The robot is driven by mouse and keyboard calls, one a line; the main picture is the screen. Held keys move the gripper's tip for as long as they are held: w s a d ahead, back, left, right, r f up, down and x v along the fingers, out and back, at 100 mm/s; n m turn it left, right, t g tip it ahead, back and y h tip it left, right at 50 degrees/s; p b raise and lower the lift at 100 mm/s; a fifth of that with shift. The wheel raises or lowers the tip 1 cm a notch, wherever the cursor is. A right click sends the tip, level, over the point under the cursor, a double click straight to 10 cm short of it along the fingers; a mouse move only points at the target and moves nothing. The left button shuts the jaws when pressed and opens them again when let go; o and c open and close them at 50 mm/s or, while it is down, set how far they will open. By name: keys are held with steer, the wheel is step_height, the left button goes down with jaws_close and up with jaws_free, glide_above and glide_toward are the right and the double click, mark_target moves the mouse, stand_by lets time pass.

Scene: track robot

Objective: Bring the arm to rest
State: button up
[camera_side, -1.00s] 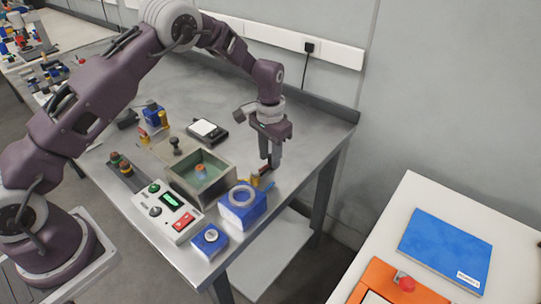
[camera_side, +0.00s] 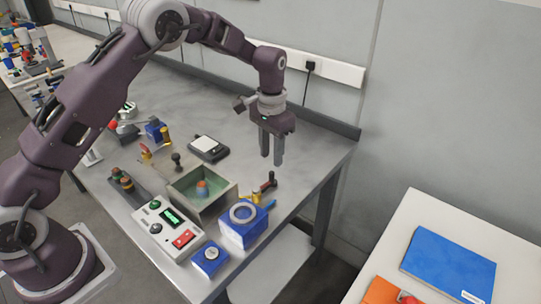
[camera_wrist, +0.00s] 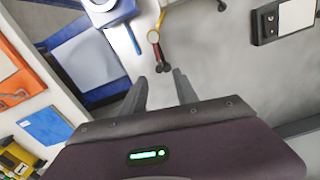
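My gripper (camera_side: 271,160) hangs pointing down above the right part of the grey workbench (camera_side: 310,165). Its two grey fingers are apart, with nothing seen between them. In the wrist view my gripper (camera_wrist: 160,78) also shows its two fingers spread and empty. In the side view, a small dark and red handled item (camera_side: 268,183) lies on the bench below the fingertips, apart from them.
A blue box with a ring on top (camera_side: 243,226), a smaller blue box (camera_side: 210,259), a control box (camera_side: 165,232) and an open box (camera_side: 222,204) stand toward the bench's front. A black scale (camera_side: 208,149) lies behind. The bench's back right is clear.

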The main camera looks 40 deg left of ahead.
steer(key=s+r+n+t, duration=0.1)
steer(key=s+r+t, duration=0.1)
steer(key=s+r, duration=0.7)
steer(key=s+r+t, duration=0.1)
steer(key=s+r, duration=0.6)
steer(key=r, duration=0.4)
steer(key=s+a+t, duration=0.1)
steer(key=s+t, duration=0.1)
steer(key=s, duration=1.6)
steer(key=shift+s+n+t, duration=0.3)
steer(key=shift+s+n, duration=0.1)
